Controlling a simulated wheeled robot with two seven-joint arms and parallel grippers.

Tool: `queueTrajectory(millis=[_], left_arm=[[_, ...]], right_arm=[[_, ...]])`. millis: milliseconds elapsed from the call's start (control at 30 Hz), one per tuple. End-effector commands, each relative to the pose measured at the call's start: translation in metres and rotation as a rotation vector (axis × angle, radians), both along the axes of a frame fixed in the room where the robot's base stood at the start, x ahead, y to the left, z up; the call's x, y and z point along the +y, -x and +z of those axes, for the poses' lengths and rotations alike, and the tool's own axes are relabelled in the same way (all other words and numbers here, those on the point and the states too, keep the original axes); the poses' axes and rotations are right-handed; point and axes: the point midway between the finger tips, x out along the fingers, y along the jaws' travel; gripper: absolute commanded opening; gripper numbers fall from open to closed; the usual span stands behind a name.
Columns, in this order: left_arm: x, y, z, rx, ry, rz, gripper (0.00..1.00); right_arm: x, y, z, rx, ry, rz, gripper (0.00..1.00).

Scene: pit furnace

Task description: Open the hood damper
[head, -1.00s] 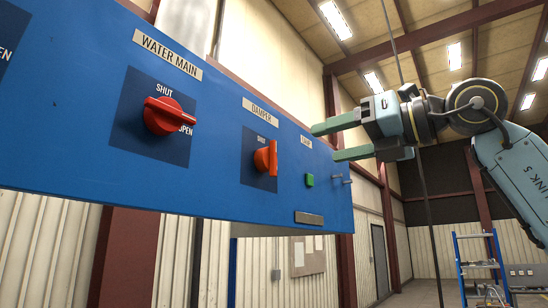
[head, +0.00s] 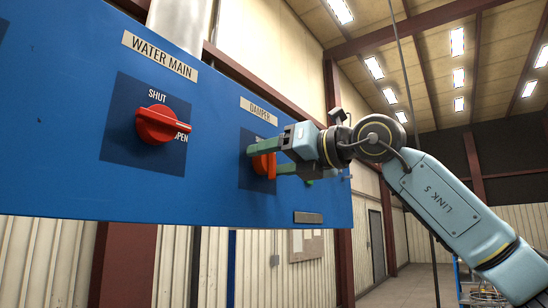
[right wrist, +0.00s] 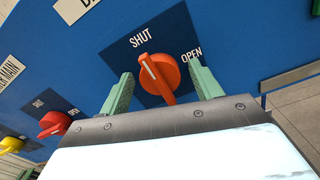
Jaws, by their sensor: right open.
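The damper knob (head: 264,165) is an orange-red rotary handle on a dark blue plate under the DAMPER label (head: 259,108). In the right wrist view the damper knob (right wrist: 158,78) has its white mark toward SHUT; OPEN is printed to the right. My right gripper (head: 264,160) is open at the knob, its green fingers partly covering it in the head view. In the right wrist view my right gripper (right wrist: 161,84) has one finger on each side of the knob, with gaps visible. My left gripper is not in view.
The water main knob (head: 158,125), red, is on the same blue panel (head: 60,130), left of the damper. A green button (head: 309,182) is partly hidden behind my gripper. In the right wrist view a yellow knob (right wrist: 12,144) shows at the far left.

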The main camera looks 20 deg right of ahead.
Motion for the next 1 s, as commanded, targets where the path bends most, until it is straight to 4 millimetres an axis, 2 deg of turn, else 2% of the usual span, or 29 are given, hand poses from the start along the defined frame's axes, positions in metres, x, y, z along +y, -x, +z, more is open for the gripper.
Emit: queueTrajectory(millis=[100,433,767,1000], left_arm=[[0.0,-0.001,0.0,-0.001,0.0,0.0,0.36],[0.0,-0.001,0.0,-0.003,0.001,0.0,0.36],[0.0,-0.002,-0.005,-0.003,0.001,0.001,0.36],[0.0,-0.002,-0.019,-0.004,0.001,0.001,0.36]], right_arm=[[0.0,0.0,0.0,0.0,0.0,0.0,0.63],[-0.001,0.0,0.0,0.001,-0.001,-0.001,0.2],[-0.001,0.0,-0.001,0.029,-0.037,-0.001,0.19],[0.0,0.0,-0.002,0.119,-0.153,0.0,0.19]])
